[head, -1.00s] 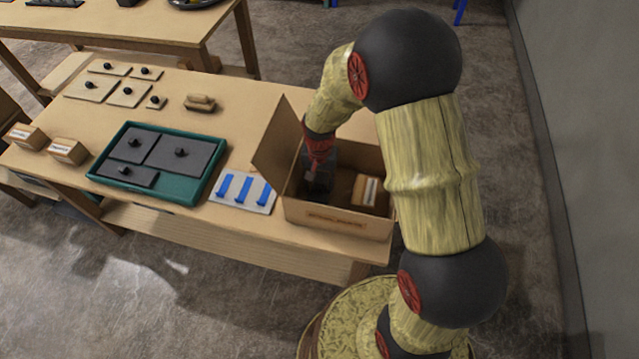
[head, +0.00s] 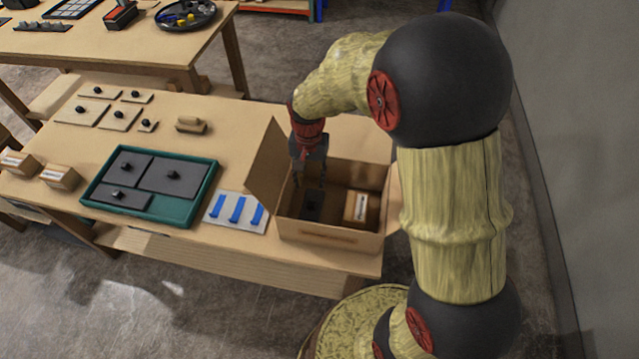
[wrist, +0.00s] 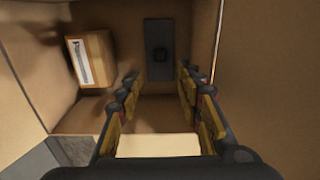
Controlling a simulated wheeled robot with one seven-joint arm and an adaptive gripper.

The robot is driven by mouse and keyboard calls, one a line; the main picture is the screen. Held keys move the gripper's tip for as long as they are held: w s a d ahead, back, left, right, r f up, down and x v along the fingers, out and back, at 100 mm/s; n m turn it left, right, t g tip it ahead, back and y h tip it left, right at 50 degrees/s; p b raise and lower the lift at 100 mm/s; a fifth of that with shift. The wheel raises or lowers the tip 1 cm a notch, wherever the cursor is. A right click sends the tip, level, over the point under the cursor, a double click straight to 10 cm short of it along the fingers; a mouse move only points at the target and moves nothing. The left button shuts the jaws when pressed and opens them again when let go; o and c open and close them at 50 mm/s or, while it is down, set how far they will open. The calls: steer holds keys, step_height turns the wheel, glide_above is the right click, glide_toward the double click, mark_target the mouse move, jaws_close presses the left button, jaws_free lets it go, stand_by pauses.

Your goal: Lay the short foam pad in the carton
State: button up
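The open carton (head: 330,236) stands at the right end of the table. A small dark grey pad (head: 312,207) with a black knob lies flat on its floor, on the left side. In the wrist view the pad (wrist: 159,62) lies just beyond my fingertips, near one carton wall. My gripper (head: 310,182) is above the pad, pointing down at the carton's left part. In the wrist view its fingers (wrist: 160,88) are apart with nothing between them. The teal tray (head: 178,212) holds three dark pads (head: 170,174) with knobs and has a bare strip.
A labelled brown box (head: 361,208) sits in the carton, right of the pad; the wrist view shows it too (wrist: 90,60). A raised flap (head: 265,165) stands at the carton's left. A white card with blue strips (head: 236,211) lies between tray and carton. Knobbed beige plates (head: 119,117) lie behind.

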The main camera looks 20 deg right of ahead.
steer(key=s+r+n+t, duration=0.2)
steer(key=s+r, duration=0.2)
steer(key=r, duration=0.4)
steer(key=s+r+n+t, duration=0.1)
steer(key=s+r, duration=0.4)
steer(key=r, duration=0.3)
steer(key=s+r+n+t, duration=0.2)
steer(key=s+r, duration=0.4)
steer(key=s, duration=0.5)
steer(key=shift+s+r+n+t, duration=0.2)
steer(key=shift+r+n+t, duration=0.15)
steer(key=shift+n, duration=0.45)
steer(key=shift+c, duration=0.9)
